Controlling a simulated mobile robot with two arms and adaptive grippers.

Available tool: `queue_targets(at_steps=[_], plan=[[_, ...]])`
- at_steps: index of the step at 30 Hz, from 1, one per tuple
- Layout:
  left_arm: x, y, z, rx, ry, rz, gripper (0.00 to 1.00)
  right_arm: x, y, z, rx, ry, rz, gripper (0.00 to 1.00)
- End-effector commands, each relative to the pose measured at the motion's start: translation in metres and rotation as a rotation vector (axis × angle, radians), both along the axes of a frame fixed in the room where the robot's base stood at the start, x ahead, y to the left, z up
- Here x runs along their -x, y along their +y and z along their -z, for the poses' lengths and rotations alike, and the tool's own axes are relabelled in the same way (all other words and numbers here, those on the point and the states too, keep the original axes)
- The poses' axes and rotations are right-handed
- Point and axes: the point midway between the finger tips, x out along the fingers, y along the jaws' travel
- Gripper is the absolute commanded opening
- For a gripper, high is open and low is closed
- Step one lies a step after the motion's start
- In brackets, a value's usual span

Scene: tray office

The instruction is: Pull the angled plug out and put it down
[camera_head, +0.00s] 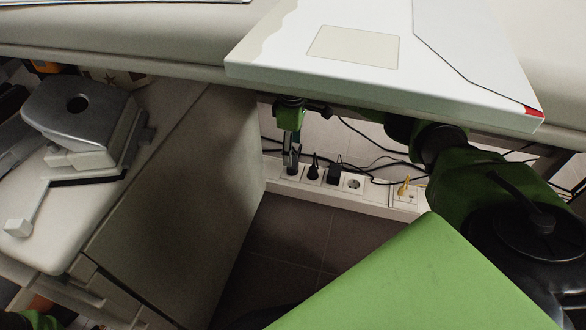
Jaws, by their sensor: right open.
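A white socket strip (379,191) runs low along the wall under the desk. A slim dark plug (313,171) and a blockier dark plug (333,174) sit in it side by side; at this size I cannot tell for sure which is the angled plug. An empty round socket (354,184) is to their right. My right gripper (290,168) points down at the strip's left end, left of both plugs. It is open, and its fingers hide part of the strip there. A bit of my left arm shows at the lower left; its gripper is outside the picture.
A white box-like object (310,75) on the desk overhangs the reach-in space. Black cables (385,154) trail behind the strip; a yellow plug (404,186) sits farther right. A cabinet side (190,170) bounds the left. Dark floor (290,240) before the strip is clear.

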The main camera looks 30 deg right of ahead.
Motion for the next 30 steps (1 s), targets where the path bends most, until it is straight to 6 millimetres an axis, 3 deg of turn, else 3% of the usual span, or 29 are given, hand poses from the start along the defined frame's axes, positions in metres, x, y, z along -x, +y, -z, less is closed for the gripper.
queue_targets(at_steps=[13, 15, 21, 30], plan=[[0.001, 0.0, 0.064, 0.0, -0.002, 0.0, 0.0, 0.0, 0.0, 0.051, 0.001, -0.001, 0.0, 0.61], [-0.001, 0.0, 0.055, -0.001, 0.003, 0.0, 0.0, 0.001, 0.0, 0.054, 0.0, 0.004, 0.001, 0.61], [0.0, 0.0, 0.055, -0.001, 0.0, 0.001, 0.0, 0.001, 0.001, 0.075, -0.002, 0.003, -0.001, 0.61], [0.001, 0.0, 0.055, -0.002, -0.002, 0.0, 0.0, 0.003, 0.003, 0.082, -0.004, 0.01, -0.003, 0.61]])
